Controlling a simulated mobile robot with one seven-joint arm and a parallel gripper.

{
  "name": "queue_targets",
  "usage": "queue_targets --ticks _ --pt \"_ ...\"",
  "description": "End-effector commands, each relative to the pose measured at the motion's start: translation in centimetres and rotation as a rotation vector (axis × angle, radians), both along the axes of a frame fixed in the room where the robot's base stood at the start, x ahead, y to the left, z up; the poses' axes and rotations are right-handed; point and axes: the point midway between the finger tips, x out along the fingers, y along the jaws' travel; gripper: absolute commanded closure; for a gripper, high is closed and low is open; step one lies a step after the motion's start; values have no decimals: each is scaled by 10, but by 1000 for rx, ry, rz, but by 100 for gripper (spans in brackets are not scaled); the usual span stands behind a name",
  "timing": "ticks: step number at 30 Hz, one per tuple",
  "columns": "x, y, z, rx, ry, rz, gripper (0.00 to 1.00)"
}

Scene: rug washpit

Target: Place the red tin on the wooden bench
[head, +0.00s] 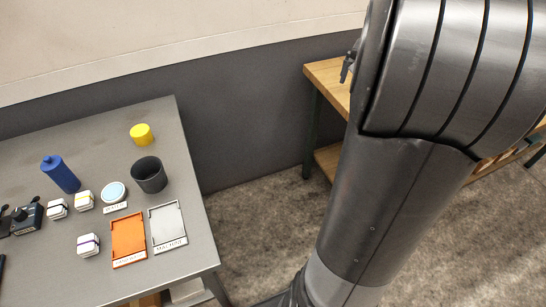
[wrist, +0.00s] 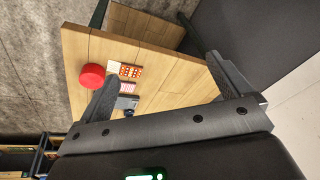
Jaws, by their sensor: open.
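The red tin (wrist: 92,76) sits upright on the wooden bench (wrist: 178,75) near its left edge in the wrist view. My gripper (wrist: 162,70) is open over the bench, with nothing between its fingers. Its left finger appears just right of the tin, with a small gap between them in the picture. In the head view part of the wooden bench (head: 323,74) shows behind my arm. The tin does not show there; my arm covers much of the bench.
Patterned cards (wrist: 130,71) and a small grey-blue item (wrist: 126,103) lie on the bench near the tin. A grey table (head: 165,118) at left holds a dark cup (head: 149,178), yellow tin (head: 142,134), blue bottle (head: 62,174), orange tray (head: 128,238) and grey tray (head: 168,226).

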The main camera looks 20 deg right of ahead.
Motion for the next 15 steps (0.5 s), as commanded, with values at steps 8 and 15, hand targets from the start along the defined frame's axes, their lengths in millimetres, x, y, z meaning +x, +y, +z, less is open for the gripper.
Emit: queue_targets --ticks 8,15 --pt "-23 143 27 -57 -73 320 5" --pt "-73 240 24 -126 -129 591 5"
